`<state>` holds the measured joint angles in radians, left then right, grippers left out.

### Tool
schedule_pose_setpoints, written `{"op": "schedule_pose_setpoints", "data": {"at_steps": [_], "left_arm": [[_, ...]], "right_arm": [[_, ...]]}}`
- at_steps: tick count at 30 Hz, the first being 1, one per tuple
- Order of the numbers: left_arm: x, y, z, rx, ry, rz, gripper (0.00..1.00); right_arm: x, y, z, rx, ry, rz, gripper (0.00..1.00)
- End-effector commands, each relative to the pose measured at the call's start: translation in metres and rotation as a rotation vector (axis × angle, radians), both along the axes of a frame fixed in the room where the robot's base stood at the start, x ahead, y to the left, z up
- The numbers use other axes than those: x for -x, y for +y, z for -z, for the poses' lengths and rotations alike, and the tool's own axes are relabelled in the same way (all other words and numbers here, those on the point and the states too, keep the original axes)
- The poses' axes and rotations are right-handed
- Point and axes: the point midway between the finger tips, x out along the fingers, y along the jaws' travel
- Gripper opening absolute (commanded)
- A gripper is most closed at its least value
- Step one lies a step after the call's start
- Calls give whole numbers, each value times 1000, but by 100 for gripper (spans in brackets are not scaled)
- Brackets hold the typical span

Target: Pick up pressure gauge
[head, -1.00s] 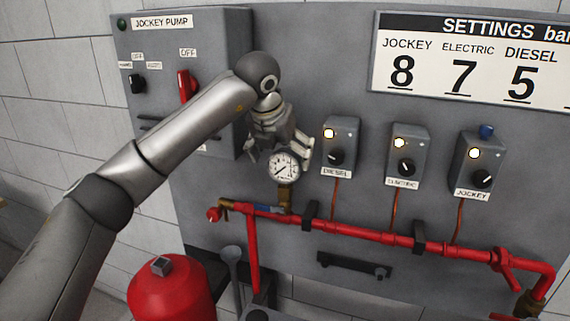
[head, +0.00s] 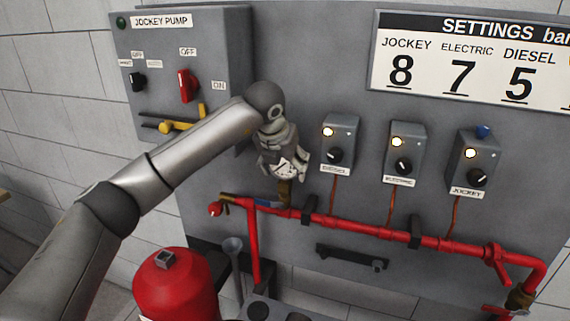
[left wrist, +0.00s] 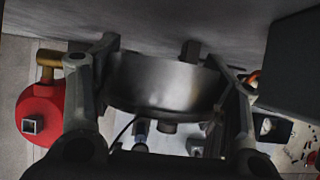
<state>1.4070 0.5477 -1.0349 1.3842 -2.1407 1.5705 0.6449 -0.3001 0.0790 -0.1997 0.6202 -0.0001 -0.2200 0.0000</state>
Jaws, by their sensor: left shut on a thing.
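The pressure gauge (head: 285,168) is round with a white dial and dark marks. It sits above a brass fitting (head: 284,190) at the left end of the red pipe. In the left wrist view the gauge's metal casing (left wrist: 165,85) fills the space between the two fingers. My left gripper (head: 283,160) is shut on the gauge, and its fingers partly cover the dial. I cannot tell whether the gauge is still seated on the fitting. My right gripper is not in view.
Several grey switch boxes stand right of the gauge, the nearest labelled DIESEL (head: 339,146). A red pipe (head: 350,228) runs below. The jockey pump cabinet (head: 215,50) is behind my arm. A red tank (head: 175,285) stands below; it also shows in the left wrist view (left wrist: 40,112).

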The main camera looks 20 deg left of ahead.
Motion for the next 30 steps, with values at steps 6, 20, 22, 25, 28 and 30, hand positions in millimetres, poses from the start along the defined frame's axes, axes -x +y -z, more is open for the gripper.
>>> {"op": "schedule_pose_setpoints", "data": {"at_steps": [6,20,22,25,28,30], "left_arm": [[0,0,-1,0,-2,0,37],[-1,0,-20,1,-5,-1,37],[-1,-1,-29,1,-7,-1,37],[16,1,-49,0,-10,1,37],[35,2,-71,0,-11,1,37],[50,3,-88,1,-11,1,37]], "right_arm": [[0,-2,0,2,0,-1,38],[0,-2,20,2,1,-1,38],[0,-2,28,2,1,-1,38],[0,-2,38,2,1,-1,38],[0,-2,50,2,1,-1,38],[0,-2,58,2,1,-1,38]]}}
